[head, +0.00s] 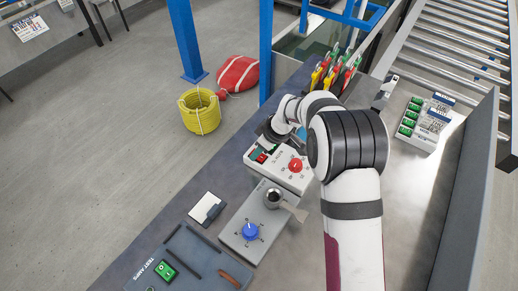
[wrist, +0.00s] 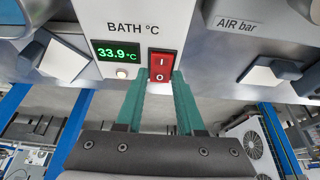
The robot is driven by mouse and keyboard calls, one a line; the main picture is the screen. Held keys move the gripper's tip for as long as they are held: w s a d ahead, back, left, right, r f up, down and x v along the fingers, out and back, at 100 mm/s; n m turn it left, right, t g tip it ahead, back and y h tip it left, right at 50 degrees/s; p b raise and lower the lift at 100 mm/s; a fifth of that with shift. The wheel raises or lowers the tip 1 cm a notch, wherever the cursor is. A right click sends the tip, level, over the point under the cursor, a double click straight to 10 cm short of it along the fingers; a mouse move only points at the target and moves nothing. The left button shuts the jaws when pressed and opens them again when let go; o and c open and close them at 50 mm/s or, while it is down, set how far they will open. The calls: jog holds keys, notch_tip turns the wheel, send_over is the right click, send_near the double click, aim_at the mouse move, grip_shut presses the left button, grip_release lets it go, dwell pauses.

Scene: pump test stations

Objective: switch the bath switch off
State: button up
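The bath switch (wrist: 162,66) is a red rocker marked I at the top and O at the bottom, in the wrist view. I cannot tell which side is pressed in. It sits on the white bath panel (wrist: 180,22), right of a lit green display (wrist: 119,53) reading 33.9 °C. My gripper (wrist: 162,80) has two teal fingers, apart, with nothing held between them. Their tips lie at the switch's lower end, one toward each side; contact cannot be made out.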

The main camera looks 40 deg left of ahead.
grip_shut()
jog(key=shift+a+h, duration=0.25)
jog(key=shift+h, duration=0.05)
jog(key=shift+a+h, duration=0.3)
jog(key=shift+h, duration=1)
jog(key=shift+o, duration=2.4)
grip_release()
jog(key=shift+r, duration=0.1)
